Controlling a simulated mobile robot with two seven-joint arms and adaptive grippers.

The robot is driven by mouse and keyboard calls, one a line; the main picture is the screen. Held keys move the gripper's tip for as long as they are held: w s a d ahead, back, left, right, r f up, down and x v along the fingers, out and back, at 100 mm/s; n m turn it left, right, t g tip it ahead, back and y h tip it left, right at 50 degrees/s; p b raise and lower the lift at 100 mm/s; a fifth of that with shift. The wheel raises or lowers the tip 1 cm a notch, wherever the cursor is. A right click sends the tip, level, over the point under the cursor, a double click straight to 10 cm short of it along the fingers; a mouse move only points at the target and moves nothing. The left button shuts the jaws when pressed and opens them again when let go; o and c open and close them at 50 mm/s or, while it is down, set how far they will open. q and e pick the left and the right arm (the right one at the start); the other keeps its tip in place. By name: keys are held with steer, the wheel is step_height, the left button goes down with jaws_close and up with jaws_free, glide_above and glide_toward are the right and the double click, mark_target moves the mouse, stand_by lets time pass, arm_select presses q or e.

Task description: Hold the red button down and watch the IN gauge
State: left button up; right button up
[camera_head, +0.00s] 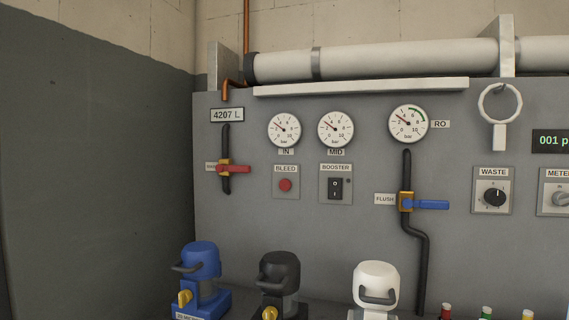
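The red button (285,185) sits on a small grey plate labelled BLEED on the grey panel, left of centre. Nothing touches it in this view. The IN gauge (284,130) is a round white dial directly above it, marked in bar. Its red needle points to the upper left, toward the low part of the scale; the exact reading is too small to tell. Neither of my grippers shows in the head view.
A MID gauge (336,129), RO gauge (409,124) and BOOSTER switch (335,188) are to the right. A red-handled valve (233,169) is left of the button. The panel around the button is clear.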

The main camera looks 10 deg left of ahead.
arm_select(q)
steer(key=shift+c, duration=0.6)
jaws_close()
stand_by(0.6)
